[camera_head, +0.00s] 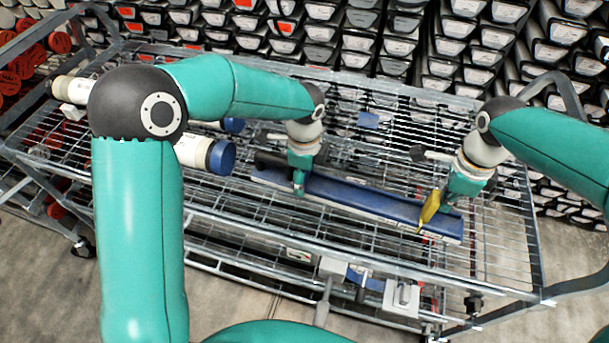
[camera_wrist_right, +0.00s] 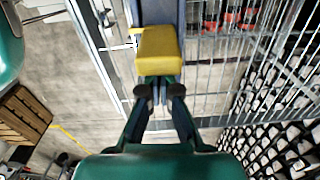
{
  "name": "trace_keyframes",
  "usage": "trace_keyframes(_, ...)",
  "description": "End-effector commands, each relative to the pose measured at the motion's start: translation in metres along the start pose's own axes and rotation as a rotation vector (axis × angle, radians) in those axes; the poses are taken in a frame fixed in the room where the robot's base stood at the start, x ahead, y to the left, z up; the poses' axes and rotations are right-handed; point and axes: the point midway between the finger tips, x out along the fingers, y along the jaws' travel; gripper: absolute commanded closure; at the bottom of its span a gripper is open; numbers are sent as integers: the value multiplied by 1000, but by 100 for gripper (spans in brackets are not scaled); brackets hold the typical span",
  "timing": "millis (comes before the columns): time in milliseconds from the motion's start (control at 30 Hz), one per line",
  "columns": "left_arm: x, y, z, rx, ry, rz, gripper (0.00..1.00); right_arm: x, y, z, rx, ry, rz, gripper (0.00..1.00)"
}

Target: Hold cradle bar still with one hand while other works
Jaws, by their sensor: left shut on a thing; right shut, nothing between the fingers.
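The cradle bar (camera_head: 365,203) is a long blue bar lying across the wire shelf of the cart, running from the middle toward the right. My left gripper (camera_head: 299,188) is shut on the bar near its left end. A yellow block (camera_head: 430,209) sits at the bar's right part. My right gripper (camera_head: 447,205) is just beside the block, shut with nothing between its fingers. In the right wrist view, the yellow block (camera_wrist_right: 160,52) is directly ahead of the closed fingertips (camera_wrist_right: 159,94), with the grey-blue bar (camera_wrist_right: 157,12) beyond it. Whether fingertips and block touch is unclear.
The wire cart (camera_head: 250,225) has raised metal rails. White tubes with blue caps (camera_head: 221,157) lie at its left, partly behind my left arm. Racks of core boxes (camera_head: 400,40) fill the back. Red-capped tubes (camera_head: 60,42) are at the far left. Bare shelf mesh lies right of the bar.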

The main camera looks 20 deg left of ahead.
Motion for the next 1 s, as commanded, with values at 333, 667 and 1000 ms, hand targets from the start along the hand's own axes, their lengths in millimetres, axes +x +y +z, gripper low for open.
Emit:
trace_keyframes(333, -1, 0, -2, 1, 3, -2, 100, 0, 0, 16, -1, -3, -1, 100)
trace_keyframes(667, -1, 0, -2, 1, 3, -2, 100, -1, 0, 28, -1, -3, -2, 100)
trace_keyframes(1000, -1, 0, -2, 1, 3, -2, 100, -1, 0, 34, 0, -3, -2, 100)
